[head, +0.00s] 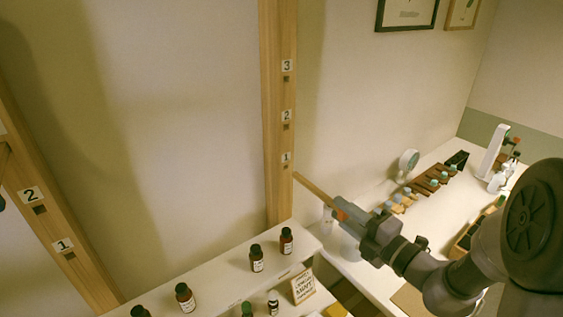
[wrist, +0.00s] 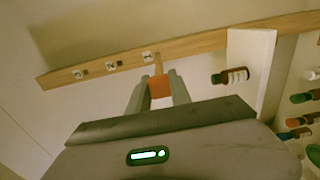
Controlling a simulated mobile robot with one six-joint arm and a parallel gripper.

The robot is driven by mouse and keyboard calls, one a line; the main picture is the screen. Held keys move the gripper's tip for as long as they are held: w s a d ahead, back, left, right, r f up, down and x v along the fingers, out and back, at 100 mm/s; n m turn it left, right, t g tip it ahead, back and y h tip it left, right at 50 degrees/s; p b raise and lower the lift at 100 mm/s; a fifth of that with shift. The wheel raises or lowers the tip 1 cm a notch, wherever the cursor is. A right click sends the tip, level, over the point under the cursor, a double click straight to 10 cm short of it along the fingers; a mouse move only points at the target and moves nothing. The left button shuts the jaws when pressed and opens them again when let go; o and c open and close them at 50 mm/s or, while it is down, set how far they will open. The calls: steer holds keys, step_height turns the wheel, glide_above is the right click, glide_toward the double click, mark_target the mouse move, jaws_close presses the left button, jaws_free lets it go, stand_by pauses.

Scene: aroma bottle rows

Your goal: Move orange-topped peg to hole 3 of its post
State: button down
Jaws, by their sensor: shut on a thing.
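My gripper (head: 343,214) is shut on the orange top of a wooden peg (head: 315,190). The peg's pale shaft points up and left toward the tall wooden post (head: 275,110), its tip near the post's right edge, level with hole 1 (head: 285,167). Hole 2 (head: 286,127) and hole 3 (head: 286,78) are above it and look empty. In the wrist view the orange top (wrist: 160,88) sits between my fingers and the shaft reaches the post (wrist: 200,43) beside label 1. I cannot tell whether the tip touches the post.
A second numbered post (head: 50,215) stands at the left. A white shelf (head: 215,285) below holds several dark bottles and a small sign (head: 303,286). A white counter (head: 400,235) with more bottles and trays lies at the right. The wall before the upper post is clear.

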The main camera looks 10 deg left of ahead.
stand_by(0.4)
step_height(320, 180, up, 25)
steer(key=s+d+p, duration=0.2)
steer(key=d+p, duration=0.1)
steer(key=p, duration=2)
steer(key=shift+s+f+p, duration=0.2)
steer(key=shift+s+p, duration=0.15)
steer(key=shift+s, duration=0.05)
steer(key=shift+p+x, duration=1.15)
steer(key=shift+x, duration=1.8)
steer(key=shift+f, duration=0.1)
steer(key=shift+p, duration=0.6)
